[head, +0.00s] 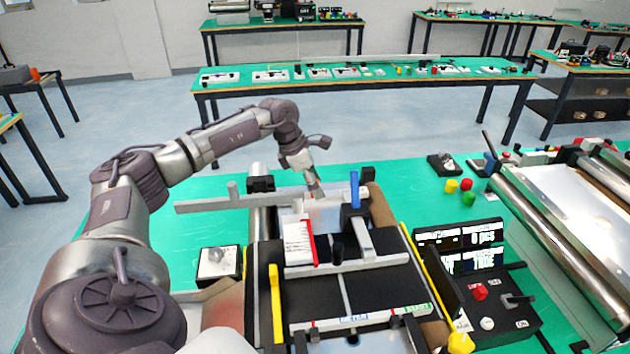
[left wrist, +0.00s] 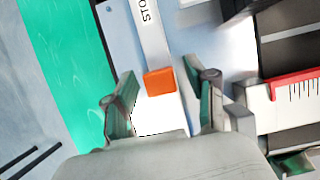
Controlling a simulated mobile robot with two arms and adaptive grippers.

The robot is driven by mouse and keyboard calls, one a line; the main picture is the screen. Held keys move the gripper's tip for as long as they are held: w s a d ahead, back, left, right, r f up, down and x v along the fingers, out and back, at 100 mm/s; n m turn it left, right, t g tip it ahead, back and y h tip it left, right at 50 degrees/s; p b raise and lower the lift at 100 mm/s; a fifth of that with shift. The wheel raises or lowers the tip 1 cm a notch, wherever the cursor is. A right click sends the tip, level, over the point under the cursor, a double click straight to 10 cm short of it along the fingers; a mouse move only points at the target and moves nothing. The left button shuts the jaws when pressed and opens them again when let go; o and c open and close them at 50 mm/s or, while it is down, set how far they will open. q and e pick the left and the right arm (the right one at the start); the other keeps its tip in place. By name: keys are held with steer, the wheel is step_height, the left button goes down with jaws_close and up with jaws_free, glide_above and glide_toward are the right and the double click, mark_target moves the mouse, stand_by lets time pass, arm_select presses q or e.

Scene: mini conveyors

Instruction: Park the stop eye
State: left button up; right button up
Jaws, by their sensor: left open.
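My left gripper (head: 316,191) is at the far end of the small conveyor (head: 373,282) in the head view, pointing down. In the left wrist view its two fingers (left wrist: 166,92) are apart. Between them is an orange block (left wrist: 160,81) at the end of a pale strip (left wrist: 152,45) with letters reading "STO", the rest cut off. I cannot tell for sure that this block is the stop eye. The fingers show gaps on both sides of it. My right gripper is not in view.
A white block with a red edge (head: 298,243) stands near the gripper, also in the left wrist view (left wrist: 290,100). A blue upright (head: 354,190) stands to the right. A control box (head: 490,310) and a larger roller conveyor (head: 575,210) lie further right.

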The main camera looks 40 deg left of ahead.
arm_select(q)
steer(key=shift+c, duration=1.1)
jaws_close()
